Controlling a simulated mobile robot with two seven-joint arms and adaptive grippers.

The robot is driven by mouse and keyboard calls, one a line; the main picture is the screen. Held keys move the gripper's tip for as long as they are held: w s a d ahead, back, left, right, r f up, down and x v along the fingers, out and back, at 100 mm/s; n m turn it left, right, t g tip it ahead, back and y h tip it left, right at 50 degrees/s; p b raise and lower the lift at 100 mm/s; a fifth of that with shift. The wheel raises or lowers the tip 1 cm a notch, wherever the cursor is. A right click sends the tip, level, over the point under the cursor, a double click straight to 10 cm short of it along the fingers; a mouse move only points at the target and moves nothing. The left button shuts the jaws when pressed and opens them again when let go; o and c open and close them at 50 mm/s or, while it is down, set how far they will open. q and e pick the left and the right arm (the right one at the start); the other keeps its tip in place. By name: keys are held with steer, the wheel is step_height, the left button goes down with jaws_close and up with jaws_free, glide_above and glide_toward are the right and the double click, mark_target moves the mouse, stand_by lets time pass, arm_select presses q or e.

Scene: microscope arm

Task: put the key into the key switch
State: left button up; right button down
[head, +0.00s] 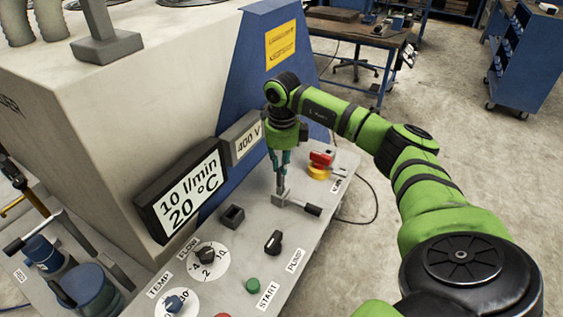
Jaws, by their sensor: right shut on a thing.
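My right gripper (280,184) points down over the sloping grey panel, and its fingers are close together. A small grey piece with a dark bar end sits at the fingertips; I take the key (282,199) to be part of it, partly hidden by the fingers. I cannot tell whether it touches the panel. No part is clearly marked as the key switch; a dark grey block with a hollow top (232,216) stands to the left of the gripper, and a black knob (272,241) is nearer the front. My left gripper is not in view.
A red and yellow switch (320,165) stands right of the gripper. Dials (206,256) and a green button (253,285) lie toward the front. A cable runs over the floor at right.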

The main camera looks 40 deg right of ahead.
steer(key=shift+f+b, duration=0.6)
steer(key=shift+f, duration=0.3)
steer(key=c, duration=1.1)
jaws_free()
steer(key=shift+c, duration=0.2)
steer(key=shift+r, duration=0.3)
step_height(320, 180, up, 12)
steer(key=shift+f, duration=0.25)
steer(key=shift+s, duration=0.1)
